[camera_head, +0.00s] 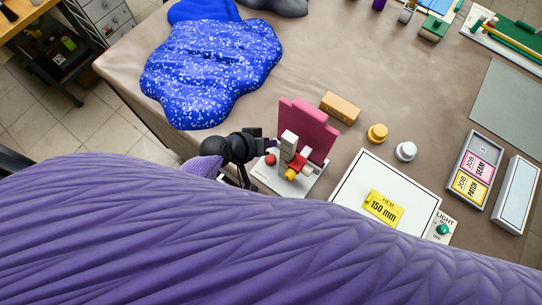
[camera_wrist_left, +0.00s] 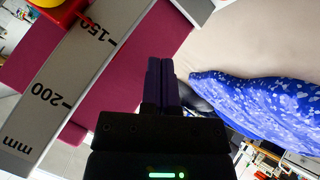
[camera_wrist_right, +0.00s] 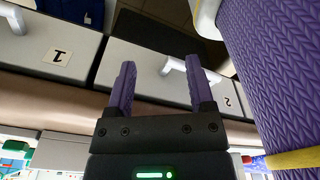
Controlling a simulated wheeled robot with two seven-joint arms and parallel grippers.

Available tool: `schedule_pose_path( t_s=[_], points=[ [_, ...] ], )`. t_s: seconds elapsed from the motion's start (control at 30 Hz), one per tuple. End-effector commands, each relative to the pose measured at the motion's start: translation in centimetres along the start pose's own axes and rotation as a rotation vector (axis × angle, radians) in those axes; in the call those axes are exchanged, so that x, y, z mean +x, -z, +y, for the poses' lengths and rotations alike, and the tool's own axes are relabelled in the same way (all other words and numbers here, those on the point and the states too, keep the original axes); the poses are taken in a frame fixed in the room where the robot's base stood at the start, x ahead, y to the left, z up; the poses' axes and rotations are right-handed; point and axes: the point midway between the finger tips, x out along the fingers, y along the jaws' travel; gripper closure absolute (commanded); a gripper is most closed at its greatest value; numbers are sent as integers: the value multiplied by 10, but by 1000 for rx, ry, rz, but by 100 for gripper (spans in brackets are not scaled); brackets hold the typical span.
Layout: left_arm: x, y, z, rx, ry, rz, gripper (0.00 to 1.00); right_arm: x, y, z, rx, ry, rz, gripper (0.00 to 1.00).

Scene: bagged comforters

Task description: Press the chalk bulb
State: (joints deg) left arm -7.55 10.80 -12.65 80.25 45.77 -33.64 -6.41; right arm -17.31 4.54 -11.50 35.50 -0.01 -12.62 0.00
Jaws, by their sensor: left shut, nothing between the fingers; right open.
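A small red ball (camera_head: 270,159), which looks like the chalk bulb, sits low on the left side of the hem gauge (camera_head: 288,144). The gauge has a white base, an upright mm scale and a red and yellow slider; a magenta panel (camera_head: 309,127) stands behind it. My left gripper (camera_head: 272,143) is shut and empty, close above the red ball; contact cannot be told. In the left wrist view its fingers (camera_wrist_left: 160,75) point past the scale (camera_wrist_left: 62,75), and the ball is not visible. My right gripper (camera_wrist_right: 160,68) is open and empty, facing drawer fronts.
A blue speckled bagged comforter (camera_head: 210,70) lies at the table's left. Purple covers the lower head view.

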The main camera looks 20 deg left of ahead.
Motion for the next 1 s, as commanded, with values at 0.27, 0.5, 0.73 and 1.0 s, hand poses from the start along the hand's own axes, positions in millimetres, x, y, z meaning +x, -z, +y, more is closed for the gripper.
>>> schedule_pose_path(
  t_s=[0.27,0.5,0.73,1.0],
  points=[
    [32,-24,-23,-1,0,-2,100,44,-3,-1,0,0,0,31],
    [53,-39,-38,0,0,-1,100,74,-6,-1,1,0,0,31],
    [54,-40,-39,0,0,0,100,76,-6,-1,1,0,1,31],
    [54,-39,-39,0,0,0,100,75,-6,-1,1,-1,1,31]
  ],
)
